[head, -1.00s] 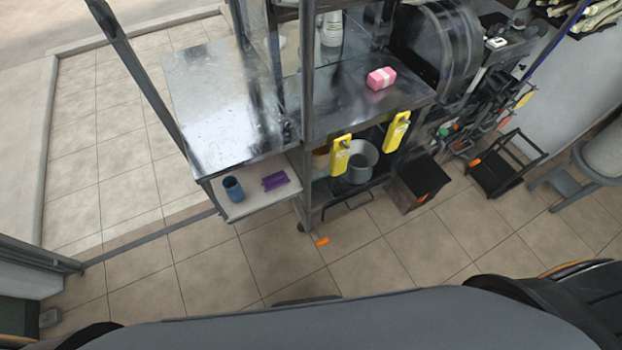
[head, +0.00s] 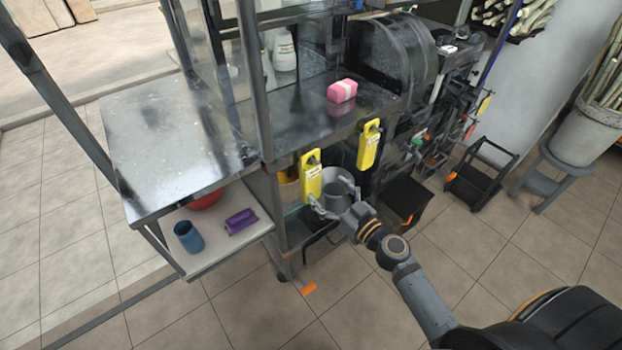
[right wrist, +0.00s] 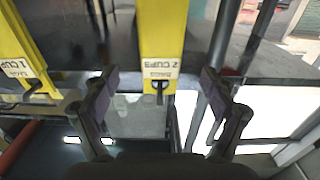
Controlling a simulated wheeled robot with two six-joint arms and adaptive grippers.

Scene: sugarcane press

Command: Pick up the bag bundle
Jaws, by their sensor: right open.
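Two yellow bag bundles hang from the front edge of the metal counter. The left one (head: 311,178), labelled for 2 cups, also shows in the middle of the right wrist view (right wrist: 163,35). The right one (head: 369,145), labelled for 1 cup, shows at the left in the right wrist view (right wrist: 24,55). My right gripper (head: 333,197) is open and empty, close by the lower part of the 2-cup bundle. In the right wrist view its fingertips (right wrist: 159,78) lie either side of that bundle, apart from it. My left gripper is out of view.
A grey metal pot (head: 336,184) stands on the shelf behind my right gripper. A pink block (head: 342,91) lies on the counter (head: 290,125). A blue cup (head: 188,237) and purple roll (head: 241,221) are on the low left shelf. A black bin (head: 403,199) stands right.

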